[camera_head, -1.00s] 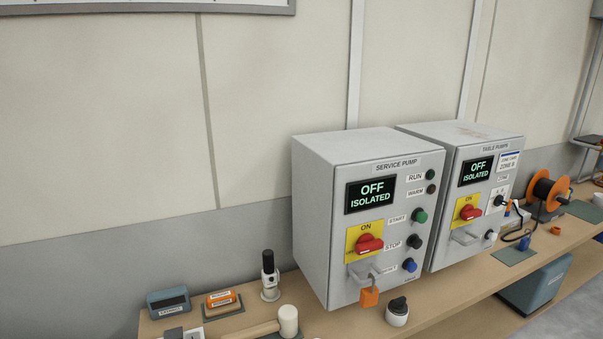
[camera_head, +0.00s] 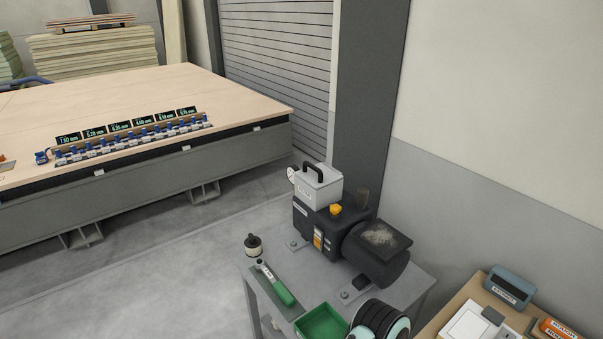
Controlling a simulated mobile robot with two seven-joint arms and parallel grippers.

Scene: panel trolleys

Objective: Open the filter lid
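A light grey filter box (camera_head: 318,190) sits on top of a dark pump (camera_head: 340,230) on a small grey stand. Its filter lid (camera_head: 313,175) has a black handle and looks closed. A small round gauge shows at the box's left side. An orange-yellow cap (camera_head: 336,210) is on the pump in front of the box. Neither gripper's fingers show in the head view.
The grey stand (camera_head: 420,275) also holds a green-handled tool (camera_head: 278,287), a small dark-topped round part (camera_head: 253,243) and a green tray (camera_head: 320,322). A wooden bench is at lower right. A large panel table (camera_head: 200,90) stands at left; open floor lies between.

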